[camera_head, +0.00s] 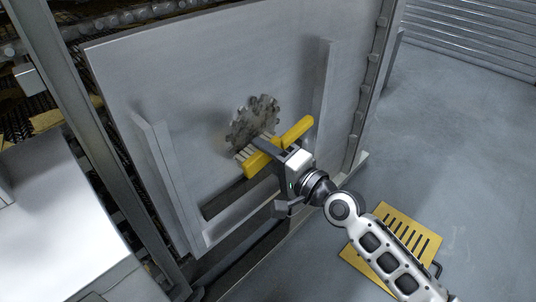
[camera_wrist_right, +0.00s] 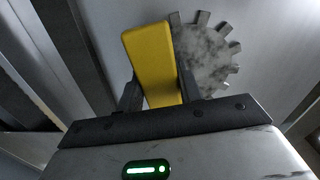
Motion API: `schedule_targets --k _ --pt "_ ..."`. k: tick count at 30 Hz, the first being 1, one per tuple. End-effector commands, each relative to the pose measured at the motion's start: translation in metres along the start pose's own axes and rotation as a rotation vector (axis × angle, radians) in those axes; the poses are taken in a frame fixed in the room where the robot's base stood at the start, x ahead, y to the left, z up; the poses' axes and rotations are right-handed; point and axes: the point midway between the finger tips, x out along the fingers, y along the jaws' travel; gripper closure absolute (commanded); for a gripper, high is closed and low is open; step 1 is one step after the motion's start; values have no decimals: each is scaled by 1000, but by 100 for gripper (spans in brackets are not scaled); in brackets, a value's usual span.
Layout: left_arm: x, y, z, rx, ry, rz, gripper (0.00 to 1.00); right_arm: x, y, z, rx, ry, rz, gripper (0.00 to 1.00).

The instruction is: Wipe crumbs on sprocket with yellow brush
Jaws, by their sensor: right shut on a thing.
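The sprocket (camera_head: 252,122) is a grey toothed disc with dark, mottled patches, mounted on the upright metal panel. It also shows in the right wrist view (camera_wrist_right: 208,58), partly hidden behind the brush and a finger. My right gripper (camera_head: 272,152) is shut on the yellow brush (camera_head: 296,131), which also shows between the fingers in the right wrist view (camera_wrist_right: 150,62). The brush's pale bristles point toward the sprocket's lower edge; I cannot tell whether they touch it. Single crumbs are too small to make out. My left gripper is not in view.
The grey panel (camera_head: 185,85) has raised vertical rails left (camera_head: 165,175) and right (camera_head: 323,95) of the sprocket, and a dark slot below. A white surface (camera_head: 60,215) lies at the left. A yellow slotted plate (camera_head: 408,232) lies on the floor, with open floor at right.

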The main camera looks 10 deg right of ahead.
Motion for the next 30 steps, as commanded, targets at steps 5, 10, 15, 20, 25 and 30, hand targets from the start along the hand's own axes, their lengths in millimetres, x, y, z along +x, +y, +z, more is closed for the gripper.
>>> schedule_targets --k 5,10,15,20,25,30 --pt "1 0 2 0 -1 0 64 1 0 -2 -1 0 -2 99" --pt "6 -2 8 0 -1 0 64 0 4 -13 -3 1 -1 99" --pt "12 -4 16 0 -1 0 64 -1 7 -28 -4 1 -1 99" --pt "13 -4 16 1 9 2 64 -2 7 -39 -2 1 -2 99" --pt "12 -4 14 1 10 2 64 2 5 -40 0 0 -2 99" --pt "10 -3 12 0 7 0 64 2 2 -32 2 -2 -2 99"
